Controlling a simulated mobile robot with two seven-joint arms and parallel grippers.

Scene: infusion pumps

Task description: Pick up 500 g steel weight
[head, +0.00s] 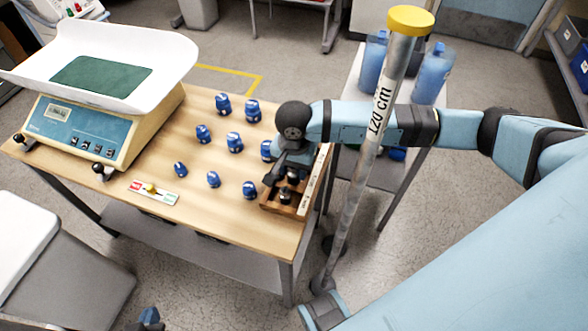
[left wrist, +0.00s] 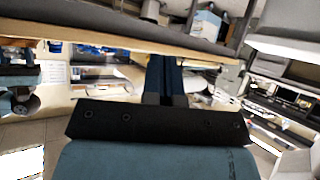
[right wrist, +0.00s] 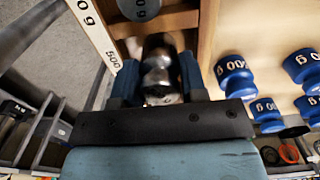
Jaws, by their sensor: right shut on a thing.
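A shiny steel weight (right wrist: 158,72) stands between the fingers of my right gripper (right wrist: 160,82) in the right wrist view, and the gripper is shut on it. A "500" label shows on the pale strip (right wrist: 98,35) beside it. In the head view my right gripper (head: 283,180) points down at the wooden weight box (head: 272,207) at the table's right edge. Dark weights (head: 286,195) show in the box. Whether the held weight is clear of its slot cannot be told. My left gripper (left wrist: 165,85) has its fingers close together and empty, low at the head view's bottom edge (head: 150,318).
Several blue weights (head: 235,142) stand on the wooden table (head: 150,120) left of the box. A scale with a white pan (head: 130,45) stands at the far left. A tall "120 cm" pole (head: 365,150) stands right of the table, near my right arm. Blue jugs (head: 430,75) are behind.

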